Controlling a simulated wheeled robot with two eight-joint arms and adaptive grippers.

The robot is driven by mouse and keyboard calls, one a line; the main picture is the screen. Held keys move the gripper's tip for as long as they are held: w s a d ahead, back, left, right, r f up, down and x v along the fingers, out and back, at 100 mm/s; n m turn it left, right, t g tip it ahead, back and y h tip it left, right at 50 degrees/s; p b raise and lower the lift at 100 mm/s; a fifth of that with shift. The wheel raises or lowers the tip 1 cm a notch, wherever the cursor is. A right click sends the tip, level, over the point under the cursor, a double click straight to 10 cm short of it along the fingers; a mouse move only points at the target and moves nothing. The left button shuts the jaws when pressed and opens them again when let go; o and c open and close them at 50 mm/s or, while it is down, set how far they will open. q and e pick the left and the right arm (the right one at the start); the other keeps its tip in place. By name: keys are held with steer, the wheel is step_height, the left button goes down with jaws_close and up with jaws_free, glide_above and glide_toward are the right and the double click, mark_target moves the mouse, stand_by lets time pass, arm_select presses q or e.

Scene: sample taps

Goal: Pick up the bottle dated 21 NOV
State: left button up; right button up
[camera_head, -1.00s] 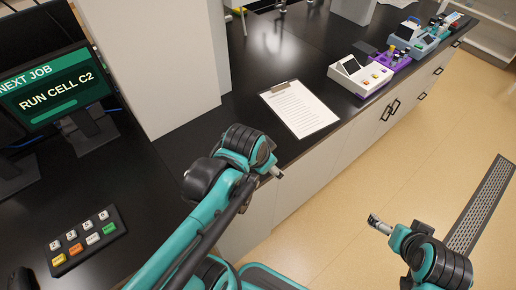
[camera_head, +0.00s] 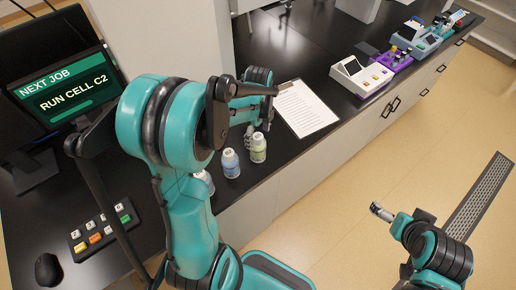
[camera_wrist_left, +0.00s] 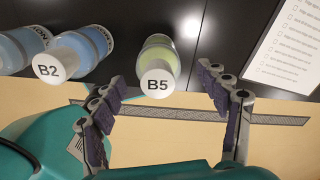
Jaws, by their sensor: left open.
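Several capped bottles stand on the black bench. In the head view there is a green-yellow bottle (camera_head: 258,150), a blue bottle (camera_head: 231,165) to its left, and another bottle (camera_head: 205,182) partly hidden by my left arm. In the left wrist view, the green-yellow bottle (camera_wrist_left: 160,58) has a white cap marked B5; a blue bottle (camera_wrist_left: 82,50) has a cap marked B2, with another blue bottle (camera_wrist_left: 22,48) left of it. The dates are not readable. My left gripper (camera_wrist_left: 168,90) is open, its fingers on either side of B5's cap. My right gripper (camera_head: 381,212) is over the floor; its jaws are unclear.
A clipboard (camera_head: 305,108) lies right of the bottles. A monitor (camera_head: 68,95) reads "NEXT JOB RUN CELL C2". A keypad (camera_head: 102,230) and mouse (camera_head: 48,270) lie at left. A pale column (camera_head: 165,40) stands behind my left arm.

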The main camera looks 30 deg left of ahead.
mark_target(258, 147)
arm_select(q)
step_height(258, 147, down, 7)
steer(key=shift+s+f+b, duration=0.1)
steer(key=shift+s+b, duration=0.05)
steer(key=shift+b, duration=0.8)
steer(key=c, duration=1.4)
steer(key=shift+c, duration=0.2)
